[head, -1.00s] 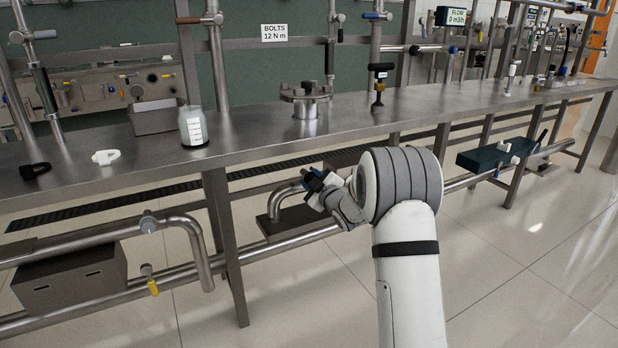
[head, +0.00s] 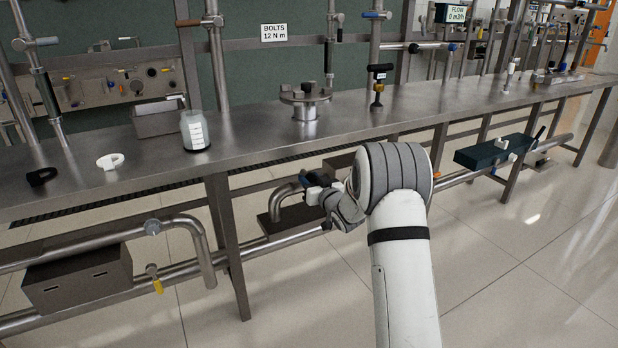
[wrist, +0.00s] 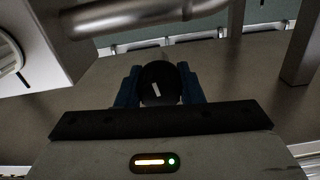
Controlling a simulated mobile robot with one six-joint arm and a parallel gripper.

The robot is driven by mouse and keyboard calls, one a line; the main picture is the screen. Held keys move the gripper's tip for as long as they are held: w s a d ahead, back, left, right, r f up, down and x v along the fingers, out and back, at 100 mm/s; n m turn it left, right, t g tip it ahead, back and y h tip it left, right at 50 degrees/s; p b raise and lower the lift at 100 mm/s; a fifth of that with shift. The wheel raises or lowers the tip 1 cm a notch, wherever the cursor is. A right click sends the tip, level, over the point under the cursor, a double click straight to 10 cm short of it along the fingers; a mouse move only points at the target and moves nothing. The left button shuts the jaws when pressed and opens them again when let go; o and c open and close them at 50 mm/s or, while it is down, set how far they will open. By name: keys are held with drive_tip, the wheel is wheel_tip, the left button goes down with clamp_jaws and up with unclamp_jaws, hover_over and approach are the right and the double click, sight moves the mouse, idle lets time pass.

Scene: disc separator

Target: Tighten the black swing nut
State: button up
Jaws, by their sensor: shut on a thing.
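In the wrist view, a round black nut (wrist: 158,84) with a short white mark on its face sits between the two blue fingers of my gripper (wrist: 157,88). The fingers are shut on its sides. In the head view, my gripper (head: 316,180) is below the front edge of the bench, beside a bent steel pipe (head: 284,200). The nut is too small and too covered there to make out clearly.
In the wrist view, a steel pipe (wrist: 140,14) crosses above the nut and a pale block (wrist: 70,48) stands at left. In the head view, the steel bench (head: 250,135) overhangs my gripper.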

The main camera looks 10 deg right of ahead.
drive_tip(key=shift+f+m, duration=0.2)
drive_tip(key=shift+m, duration=0.4)
drive_tip(key=shift+a+f+m+p, duration=0.1)
drive_tip(key=shift+m+p, duration=0.2)
drive_tip(key=o, duration=0.7)
drive_tip(key=shift+o, duration=1.3)
drive_tip(key=shift+r, duration=0.2)
drive_tip(key=p+v, duration=0.2)
drive_tip(key=v, duration=0.6)
drive_tip(key=shift+r, duration=0.1)
